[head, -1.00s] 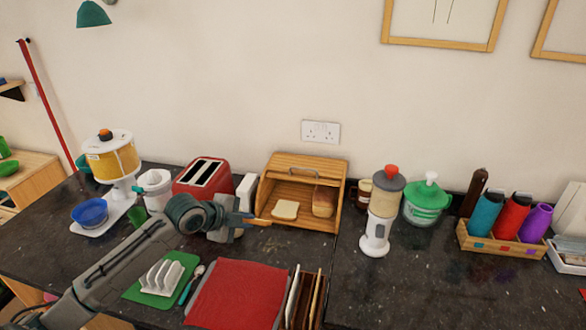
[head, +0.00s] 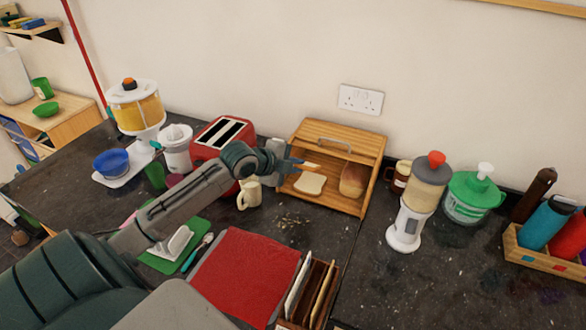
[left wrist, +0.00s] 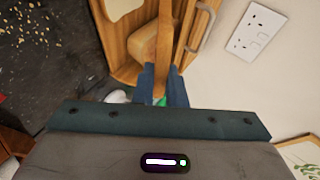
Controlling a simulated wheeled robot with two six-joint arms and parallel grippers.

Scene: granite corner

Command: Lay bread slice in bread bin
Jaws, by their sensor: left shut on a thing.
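The wooden bread bin (head: 365,143) stands open against the wall. A bread slice (head: 311,184) lies flat on its floor at the left, and a loaf (head: 353,181) stands to its right. My left gripper (head: 297,164) is at the bin's open front, to the left, above the lying slice. It is shut on a thin tan thing (head: 310,166), seen nearly edge-on, which looks like a bread slice. In the left wrist view the blue fingers (left wrist: 164,72) point into the bin, with this thin strip (left wrist: 165,40) between them. My right gripper is out of view.
A red toaster (head: 208,150) and a cream mug (head: 250,195) stand left of the bin. Crumbs (head: 292,221) lie on the dark counter before it. A red mat (head: 243,275) is nearer. A white dispenser (head: 404,232) stands to the right.

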